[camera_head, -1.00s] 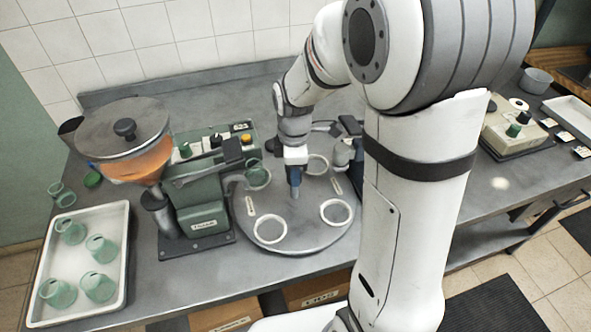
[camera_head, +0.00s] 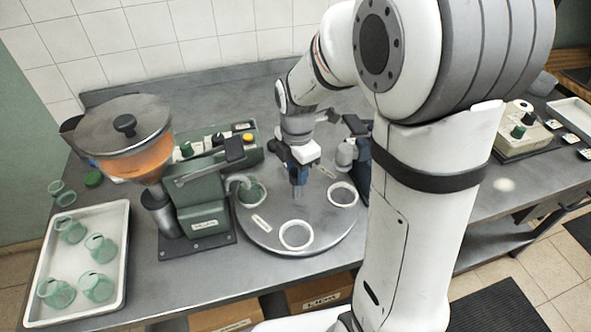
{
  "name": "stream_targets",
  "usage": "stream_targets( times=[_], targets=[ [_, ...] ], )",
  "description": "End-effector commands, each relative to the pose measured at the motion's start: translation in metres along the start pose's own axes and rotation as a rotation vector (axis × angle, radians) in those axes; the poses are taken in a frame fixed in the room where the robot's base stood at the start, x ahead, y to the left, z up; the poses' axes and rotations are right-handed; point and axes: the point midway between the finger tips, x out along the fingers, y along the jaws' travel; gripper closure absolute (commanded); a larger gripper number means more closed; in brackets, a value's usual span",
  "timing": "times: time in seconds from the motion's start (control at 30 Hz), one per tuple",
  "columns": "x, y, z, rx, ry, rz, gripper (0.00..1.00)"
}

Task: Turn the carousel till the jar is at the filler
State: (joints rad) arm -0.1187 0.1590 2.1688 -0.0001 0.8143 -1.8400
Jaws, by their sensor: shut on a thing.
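The carousel (camera_head: 268,236) is a round grey turntable with white ring seats. One ring seat (camera_head: 296,235) is empty at the front and another (camera_head: 342,194) is empty at the right. A green glass jar (camera_head: 254,194) stands in the left seat, close beside the filler's spout (camera_head: 238,181); the spout overlaps its left edge, and I cannot tell if it is exactly centred. The filler (camera_head: 205,190) is a green machine with an orange-filled hopper. My gripper (camera_head: 298,187) points down at the carousel's middle, shut on its centre knob, which is mostly hidden.
A white tray (camera_head: 122,262) with several green jars lies at the left. A dark upright device (camera_head: 356,150) stands at the carousel's back right, partly hidden by my arm. A control box (camera_head: 522,128) stands far right.

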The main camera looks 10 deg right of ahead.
Motion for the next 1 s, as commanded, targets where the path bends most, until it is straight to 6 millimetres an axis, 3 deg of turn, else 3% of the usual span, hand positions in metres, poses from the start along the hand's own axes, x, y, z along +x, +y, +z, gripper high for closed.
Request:
stream_targets(
  times=[0.5,1.0],
  targets=[
    [-0.0009,0.0010,-0.0001,-0.225,-0.002,0.003,1.00],
    [-0.0013,0.0012,-0.0006,-0.305,-0.002,0.003,1.00]
  ],
)
